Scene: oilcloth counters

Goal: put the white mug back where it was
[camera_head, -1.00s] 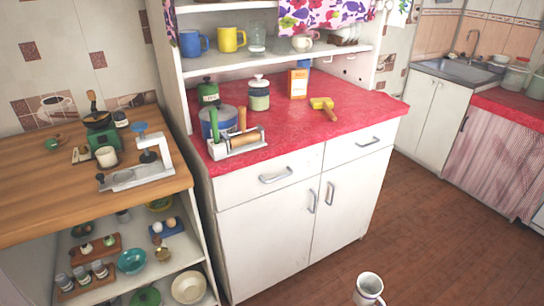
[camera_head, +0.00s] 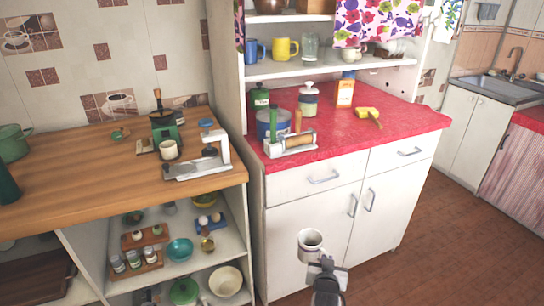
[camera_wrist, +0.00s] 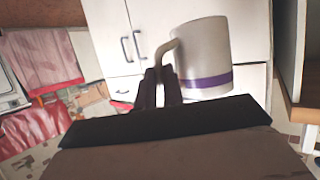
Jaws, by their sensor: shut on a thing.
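The white mug (camera_head: 311,243) is in the lower middle of the head view, in front of the white cabinet doors. My gripper (camera_head: 327,268) is shut on it from below in that view. In the wrist view the mug (camera_wrist: 204,55) is white with a purple band near one end, and the fingers (camera_wrist: 163,88) are closed on its handle. The mug is held in the air, clear of any surface. In the cupboard, a blue mug (camera_head: 254,50) and a yellow mug (camera_head: 286,48) stand on the shelf, with a glass (camera_head: 311,46) beside them.
The wooden counter (camera_head: 90,180) at left holds a grinder (camera_head: 166,130) and a metal tool. A flowered cloth (camera_head: 375,22) hangs over the shelf's right part.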

